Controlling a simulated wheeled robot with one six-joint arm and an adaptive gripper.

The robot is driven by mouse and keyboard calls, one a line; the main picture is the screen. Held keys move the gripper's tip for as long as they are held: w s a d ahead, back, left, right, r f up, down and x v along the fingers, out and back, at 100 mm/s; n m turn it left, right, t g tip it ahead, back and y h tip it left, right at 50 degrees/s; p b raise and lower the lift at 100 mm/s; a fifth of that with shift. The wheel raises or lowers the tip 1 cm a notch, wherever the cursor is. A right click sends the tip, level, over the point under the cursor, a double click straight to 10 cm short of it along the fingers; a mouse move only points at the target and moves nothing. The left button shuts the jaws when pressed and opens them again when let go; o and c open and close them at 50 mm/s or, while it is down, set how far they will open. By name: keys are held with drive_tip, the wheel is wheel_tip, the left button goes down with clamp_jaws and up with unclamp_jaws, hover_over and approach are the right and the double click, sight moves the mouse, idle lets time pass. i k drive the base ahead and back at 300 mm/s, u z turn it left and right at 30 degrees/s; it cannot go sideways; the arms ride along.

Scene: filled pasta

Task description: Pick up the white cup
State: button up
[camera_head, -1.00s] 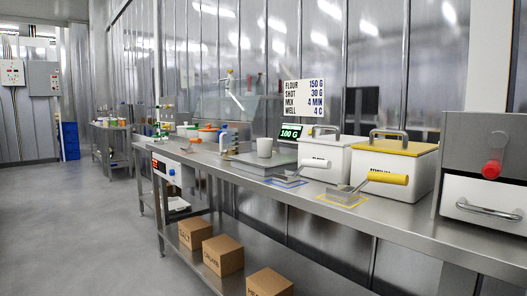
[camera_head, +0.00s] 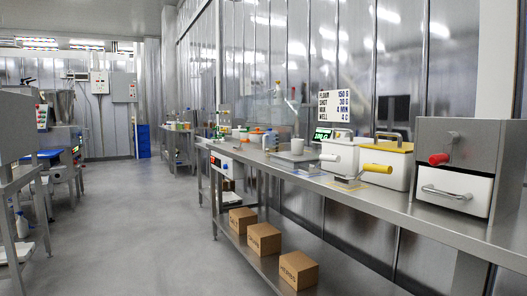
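The white cup (camera_head: 297,146) stands upright on a grey flat plate (camera_head: 287,157) on the long steel bench (camera_head: 400,206), right of centre in the head view. It looks small and some way off. A green-lit display (camera_head: 323,136) stands just behind and to the right of it. My gripper is not in view, and nothing is seen touching the cup.
To the cup's right stand a white bin (camera_head: 342,155), a yellow-lidded bin (camera_head: 386,164) and a grey cabinet with a red knob (camera_head: 438,159). Cardboard boxes (camera_head: 264,239) sit on the lower shelf. Machines stand at far left. The aisle floor (camera_head: 150,230) is clear.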

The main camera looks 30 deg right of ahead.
sight(298, 145)
drive_tip(key=u, duration=0.45)
drive_tip(key=i, duration=2.9)
drive_tip(key=z, duration=1.55)
drive_tip(key=i, duration=1)
drive_tip(key=z, duration=0.85)
